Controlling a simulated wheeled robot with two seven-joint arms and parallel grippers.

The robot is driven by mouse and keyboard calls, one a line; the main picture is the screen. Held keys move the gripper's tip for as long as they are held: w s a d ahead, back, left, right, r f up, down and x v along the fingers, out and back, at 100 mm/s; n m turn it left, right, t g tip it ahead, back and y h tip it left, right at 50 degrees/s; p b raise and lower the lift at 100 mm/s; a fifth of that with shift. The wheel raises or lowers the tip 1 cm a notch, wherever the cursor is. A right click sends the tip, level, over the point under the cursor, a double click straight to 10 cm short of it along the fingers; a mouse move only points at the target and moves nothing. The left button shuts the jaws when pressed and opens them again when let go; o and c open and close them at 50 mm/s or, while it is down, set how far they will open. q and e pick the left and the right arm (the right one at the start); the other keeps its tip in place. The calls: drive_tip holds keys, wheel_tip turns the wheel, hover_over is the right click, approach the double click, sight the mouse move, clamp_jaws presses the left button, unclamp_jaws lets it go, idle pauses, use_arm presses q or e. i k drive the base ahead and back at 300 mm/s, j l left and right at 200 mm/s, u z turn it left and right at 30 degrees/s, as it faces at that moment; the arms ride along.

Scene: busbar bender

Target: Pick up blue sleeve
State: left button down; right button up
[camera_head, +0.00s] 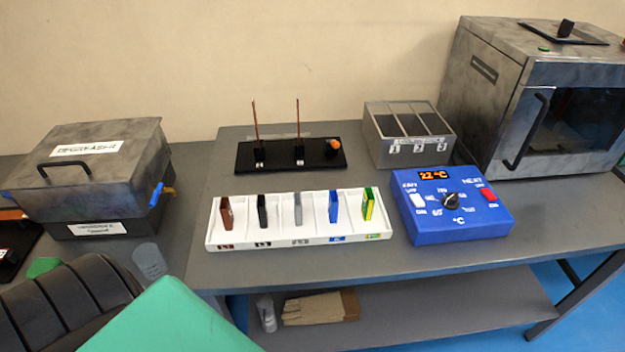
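The blue sleeve (334,207) stands upright in a slot of the white tray (217,240). It is the fourth piece from the left, between a grey sleeve (298,209) and a green-and-yellow sleeve (369,204). A brown sleeve (226,214) and a black sleeve (262,211) stand further left in the same tray. Small coloured labels sit along the tray's front edge. Neither of my grippers can be seen in the head view.
A blue heater control box (455,232) sits close right of the tray. Behind are a black stand (318,155) with two upright copper bars and a metal bin (433,141) with numbered compartments. A metal oven (490,110) stands at right, a lidded metal box (88,150) at left.

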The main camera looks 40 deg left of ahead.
sight(333, 198)
drive_tip(key=u, duration=0.95)
drive_tip(key=l+u, duration=0.45)
drive_tip(key=k+l+u, duration=0.1)
drive_tip(key=l+u, duration=0.35)
drive_tip(key=i+l, duration=0.1)
drive_tip(key=l, duration=0.6)
drive_tip(key=i, duration=0.05)
